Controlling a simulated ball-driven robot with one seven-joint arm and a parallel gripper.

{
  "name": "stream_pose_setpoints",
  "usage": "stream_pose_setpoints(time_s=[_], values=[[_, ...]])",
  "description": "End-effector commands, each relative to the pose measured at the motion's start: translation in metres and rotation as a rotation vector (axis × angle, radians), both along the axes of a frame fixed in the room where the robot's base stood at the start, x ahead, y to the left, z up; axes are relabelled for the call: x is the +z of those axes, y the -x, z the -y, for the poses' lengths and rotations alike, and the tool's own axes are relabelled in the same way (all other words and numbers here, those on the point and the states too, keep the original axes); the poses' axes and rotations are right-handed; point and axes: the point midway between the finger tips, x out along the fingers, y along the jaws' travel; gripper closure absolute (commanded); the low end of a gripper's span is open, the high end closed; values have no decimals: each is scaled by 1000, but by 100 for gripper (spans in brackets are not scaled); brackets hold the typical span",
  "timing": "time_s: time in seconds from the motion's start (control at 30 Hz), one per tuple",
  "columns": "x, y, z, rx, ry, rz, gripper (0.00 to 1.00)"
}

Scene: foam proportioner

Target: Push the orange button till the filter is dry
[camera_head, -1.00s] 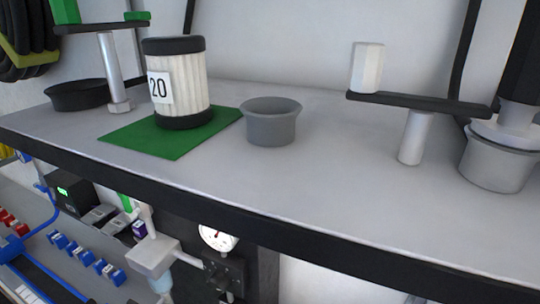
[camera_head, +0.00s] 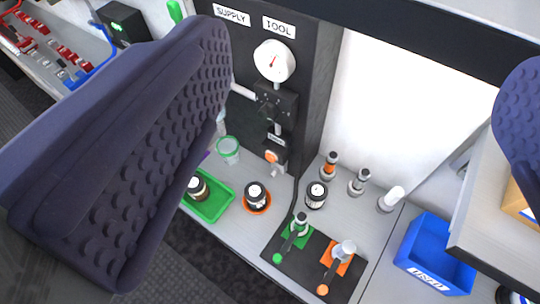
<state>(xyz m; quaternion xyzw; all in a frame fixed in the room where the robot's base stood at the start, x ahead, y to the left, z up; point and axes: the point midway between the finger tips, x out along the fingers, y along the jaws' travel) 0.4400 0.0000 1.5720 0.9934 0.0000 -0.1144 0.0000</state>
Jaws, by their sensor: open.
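The orange button (camera_head: 271,157) sits on a small black box low on the dark panel (camera_head: 318,75), below a round white gauge (camera_head: 274,61) and a black valve block (camera_head: 275,104). My gripper (camera_head: 365,85) is open and empty. Its large dark padded fingers fill the left and upper right of the view, and the button lies beyond the gap between them, untouched. Several small dark-topped jars stand on the lower bench: one in a green tray, one on an orange disc (camera_head: 257,204), one on bare bench (camera_head: 316,195). I cannot tell which, if any, is the filter.
A black mat (camera_head: 310,262) holds tools on green and orange patches. Several small bottles stand behind it. A blue bin (camera_head: 434,255) is at lower right, with a raised grey shelf (camera_head: 490,220) beside it. A dark shelf edge (camera_head: 400,28) crosses the top.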

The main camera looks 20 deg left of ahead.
Motion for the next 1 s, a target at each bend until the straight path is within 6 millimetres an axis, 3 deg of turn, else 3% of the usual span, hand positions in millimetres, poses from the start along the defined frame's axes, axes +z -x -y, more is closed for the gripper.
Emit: stream_pose_setpoints(time_s=[0.4,0.47,0.8,0.83,1.0], values=[[0,0,0,0,0,0,6],[0,0,0,0,0,0,18],[0,0,0,0,0,0,96],[0,0,0,0,0,0,100],[0,0,0,0,0,0,100]])
